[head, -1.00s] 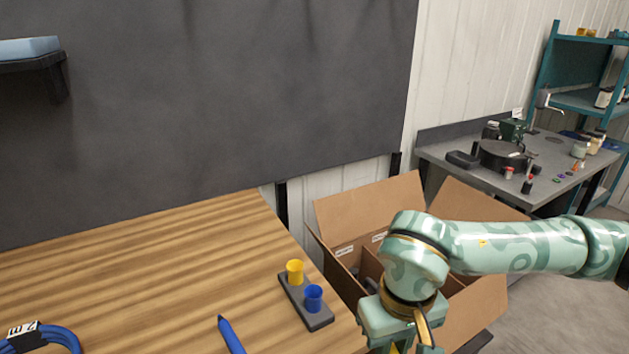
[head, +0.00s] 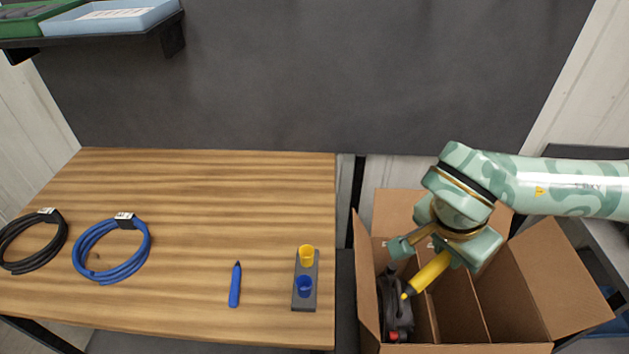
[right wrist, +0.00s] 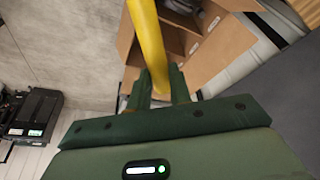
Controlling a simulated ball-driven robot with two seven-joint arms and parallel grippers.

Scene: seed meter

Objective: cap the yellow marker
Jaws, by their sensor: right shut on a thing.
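My right gripper (head: 436,262) is shut on the yellow marker (head: 428,272) above the open cardboard box. The marker is tilted, its narrow tip pointing down and left. In the right wrist view the marker (right wrist: 148,45) sits between the two fingers of the gripper (right wrist: 158,90). The yellow cap (head: 306,253) stands in a dark grey holder (head: 303,305) near the table's right edge, apart from the marker. My left gripper is not in view.
A blue cap (head: 304,287) shares the holder. A blue marker (head: 235,285) lies left of it on the wooden table (head: 200,200). Blue (head: 78,258) and black (head: 8,262) cable coils lie farther left. The divided cardboard box (head: 367,290) holds a dark item (head: 397,310).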

